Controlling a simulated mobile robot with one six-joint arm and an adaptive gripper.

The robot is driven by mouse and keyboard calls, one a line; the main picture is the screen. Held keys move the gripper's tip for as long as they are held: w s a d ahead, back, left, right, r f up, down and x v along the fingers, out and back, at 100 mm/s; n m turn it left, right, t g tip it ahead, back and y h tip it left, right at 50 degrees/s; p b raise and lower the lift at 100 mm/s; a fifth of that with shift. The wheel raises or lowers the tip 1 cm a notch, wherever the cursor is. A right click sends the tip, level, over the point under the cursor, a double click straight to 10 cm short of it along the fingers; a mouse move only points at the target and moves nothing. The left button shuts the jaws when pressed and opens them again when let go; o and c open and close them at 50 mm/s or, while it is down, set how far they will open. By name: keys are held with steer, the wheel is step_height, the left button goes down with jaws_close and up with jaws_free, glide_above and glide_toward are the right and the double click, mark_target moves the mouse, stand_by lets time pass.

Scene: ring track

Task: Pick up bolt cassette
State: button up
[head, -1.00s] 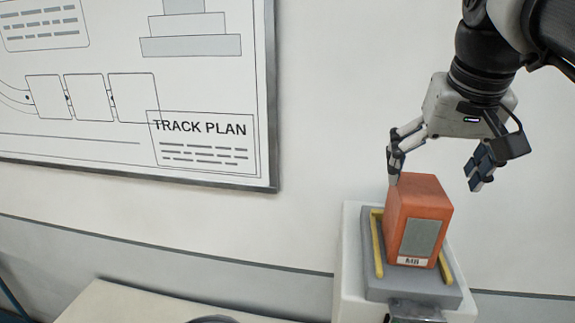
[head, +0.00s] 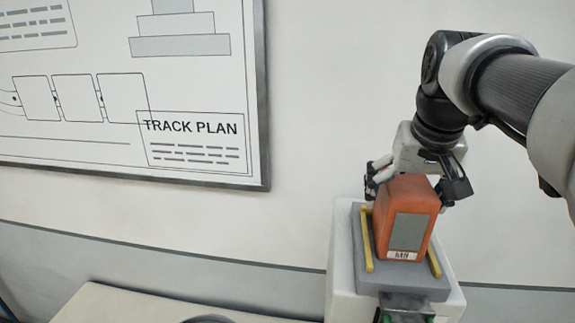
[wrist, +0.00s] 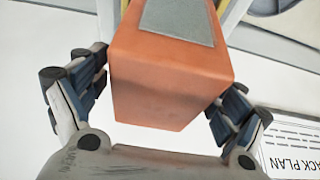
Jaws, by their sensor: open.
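The bolt cassette (head: 408,220) is an orange-red box with a grey front panel and a small white label. It stands upright on a grey plate (head: 367,283) between two yellow rails. My gripper (head: 413,190) is open, pointing down behind and above the cassette, with one finger on each side of its upper part. In the wrist view the cassette (wrist: 175,75) lies between the two spread blue-padded fingers (wrist: 165,95). I cannot tell whether either finger touches it.
The plate sits on a white pedestal (head: 341,270) close to the wall. A framed track plan board (head: 190,100) hangs at the left. A pale tabletop (head: 130,305) lies at the lower left. A green and dark part (head: 405,308) shows at the pedestal's front.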

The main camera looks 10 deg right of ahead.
steer(key=shift+f, duration=0.25)
stand_by(0.5)
steer(key=c, duration=1.4)
